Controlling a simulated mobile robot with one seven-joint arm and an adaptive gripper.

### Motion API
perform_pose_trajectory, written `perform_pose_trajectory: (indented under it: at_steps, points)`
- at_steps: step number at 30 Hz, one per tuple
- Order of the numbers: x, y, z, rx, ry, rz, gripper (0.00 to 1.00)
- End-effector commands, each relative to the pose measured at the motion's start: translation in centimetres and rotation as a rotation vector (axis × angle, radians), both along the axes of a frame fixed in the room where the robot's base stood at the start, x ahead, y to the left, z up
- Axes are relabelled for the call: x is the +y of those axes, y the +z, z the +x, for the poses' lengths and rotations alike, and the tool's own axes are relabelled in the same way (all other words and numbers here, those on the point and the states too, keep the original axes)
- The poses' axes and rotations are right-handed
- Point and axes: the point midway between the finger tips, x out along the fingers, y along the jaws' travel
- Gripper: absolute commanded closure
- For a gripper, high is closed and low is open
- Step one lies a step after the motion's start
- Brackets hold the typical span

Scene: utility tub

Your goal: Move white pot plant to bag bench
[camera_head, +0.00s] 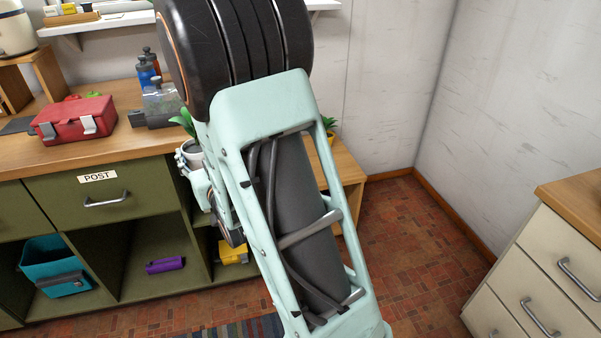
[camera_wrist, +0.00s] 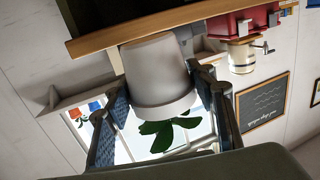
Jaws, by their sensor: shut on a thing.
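The white pot plant (camera_wrist: 160,78) is held between the two fingers of my gripper (camera_wrist: 160,90) in the wrist view. Its green leaves hang downward there, as that view is turned over. In the head view the pot (camera_head: 192,152) and its leaves show just left of my arm, by the right end of the green cabinet. The gripper (camera_head: 190,165) is partly hidden by my arm. A low wooden bench (camera_head: 348,166), possibly the bag bench, stands right of the cabinet, partly behind my arm. I cannot tell how high the pot is above it.
The cabinet top (camera_head: 60,150) carries a red toolbox (camera_head: 75,118), bottles (camera_head: 147,72) and a grey container (camera_head: 160,103). A cream drawer unit (camera_head: 545,270) stands at the right. Floor between is clear.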

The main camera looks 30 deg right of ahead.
Motion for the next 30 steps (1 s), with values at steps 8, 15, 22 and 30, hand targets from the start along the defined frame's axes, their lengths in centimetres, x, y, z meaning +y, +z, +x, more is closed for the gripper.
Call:
perform_pose_trajectory:
  at_steps: [8, 15, 22, 30]
  points:
    - [0.0, -7.2, 0.0, -0.003, 0.000, 0.000, 0.82]
    - [-0.1, -10.8, 0.0, -0.003, -0.001, 0.001, 0.82]
    - [-0.3, -10.1, 0.0, 0.003, -0.005, 0.002, 0.82]
    - [-1.1, -11.0, 0.5, 0.003, -0.021, 0.002, 0.82]
